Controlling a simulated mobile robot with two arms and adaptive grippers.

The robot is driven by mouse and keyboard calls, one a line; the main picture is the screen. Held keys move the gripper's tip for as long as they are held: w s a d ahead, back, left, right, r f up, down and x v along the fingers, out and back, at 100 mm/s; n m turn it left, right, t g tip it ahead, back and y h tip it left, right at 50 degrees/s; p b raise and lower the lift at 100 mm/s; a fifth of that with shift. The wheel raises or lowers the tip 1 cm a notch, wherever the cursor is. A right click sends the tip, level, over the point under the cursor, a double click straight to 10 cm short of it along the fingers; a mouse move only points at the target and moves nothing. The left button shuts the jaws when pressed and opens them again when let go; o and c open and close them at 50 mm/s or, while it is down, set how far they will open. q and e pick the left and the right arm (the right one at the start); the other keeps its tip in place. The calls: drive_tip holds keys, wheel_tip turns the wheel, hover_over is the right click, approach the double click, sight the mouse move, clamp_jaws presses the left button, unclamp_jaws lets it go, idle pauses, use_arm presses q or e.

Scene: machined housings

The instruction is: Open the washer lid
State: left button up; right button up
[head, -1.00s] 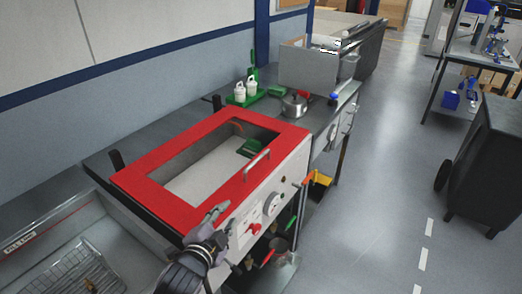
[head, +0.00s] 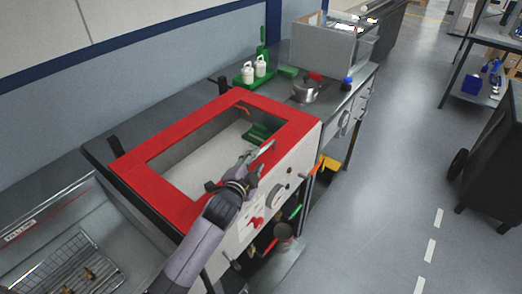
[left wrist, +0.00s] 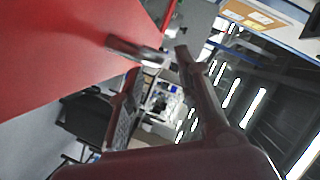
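The washer lid (head: 175,138) is a red frame around a clear window, lying flat and closed on the light washer body. Its red face fills the upper left of the left wrist view (left wrist: 60,60). The metal handle (left wrist: 140,52) stands off the lid near its front edge. My left gripper (head: 257,160) is at the handle, and in the head view it hides most of it. In the left wrist view, my left gripper's fingers (left wrist: 160,62) are apart, with the handle at their tips. I cannot tell whether they touch it. My right gripper is not in view.
A sink with a wire basket (head: 70,265) is at the lower left. White bottles on a green tray (head: 245,82) and a metal pot (head: 305,90) stand on the counter behind.

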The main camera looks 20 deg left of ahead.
sight(260, 153)
use_arm(q)
drive_tip(key=x, duration=0.5)
drive_tip(key=shift+w, duration=0.3)
drive_tip(key=shift+w+f, duration=0.1)
drive_tip(key=shift+w, duration=0.05)
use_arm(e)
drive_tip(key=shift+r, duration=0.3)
use_arm(q)
drive_tip(key=shift+c, duration=0.3)
clamp_jaws()
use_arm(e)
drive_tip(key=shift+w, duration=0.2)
